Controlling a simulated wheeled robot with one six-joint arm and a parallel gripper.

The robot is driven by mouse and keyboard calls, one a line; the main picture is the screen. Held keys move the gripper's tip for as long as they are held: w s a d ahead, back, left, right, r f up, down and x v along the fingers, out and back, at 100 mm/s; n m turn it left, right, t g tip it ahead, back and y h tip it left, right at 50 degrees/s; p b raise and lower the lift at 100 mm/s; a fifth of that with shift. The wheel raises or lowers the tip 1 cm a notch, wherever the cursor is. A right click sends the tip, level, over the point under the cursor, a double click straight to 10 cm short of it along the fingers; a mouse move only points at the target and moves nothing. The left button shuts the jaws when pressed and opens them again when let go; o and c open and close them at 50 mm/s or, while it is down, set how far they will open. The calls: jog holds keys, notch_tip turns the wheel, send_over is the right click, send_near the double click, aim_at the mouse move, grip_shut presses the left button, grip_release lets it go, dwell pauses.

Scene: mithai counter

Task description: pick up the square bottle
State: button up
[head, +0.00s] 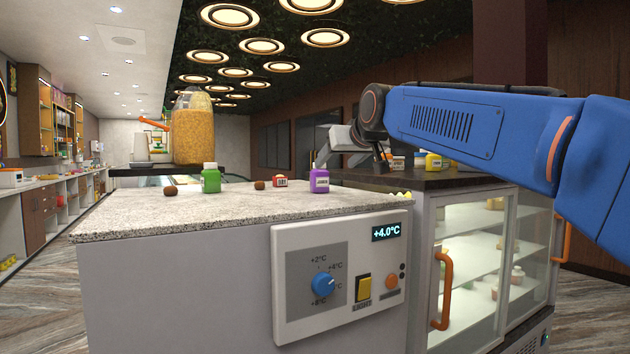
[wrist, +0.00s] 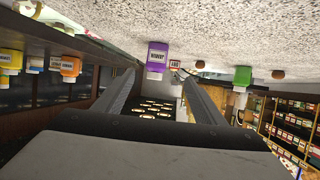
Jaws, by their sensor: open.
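A purple bottle (head: 319,181) with a pale label stands on the speckled counter near its right end. A green bottle (head: 210,180) with a white cap stands farther left. Both look squarish in the upside-down wrist view, where the purple bottle (wrist: 157,58) is near the centre and the green bottle (wrist: 242,77) is to the right; I cannot tell which one the task names. My gripper (head: 381,155) is to the right of the purple bottle in the head view, partly hidden by my blue arm.
A large jar (head: 193,130) stands behind. The counter's front strip is clear.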

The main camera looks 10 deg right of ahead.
aim_at(323, 176)
jog(key=x, duration=1.2)
jog(key=shift+w, duration=0.2)
jog(key=shift+d+r+x, duration=0.1)
jog(key=shift+d+x, duration=0.1)
jog(key=shift+x, duration=1.1)
jog(key=shift+d+r+x, duration=0.1)
jog(key=shift+d+x, duration=0.1)
jog(key=shift+x, duration=1.15)
jog(key=shift+w, duration=0.1)
jog(key=c, duration=1.3)
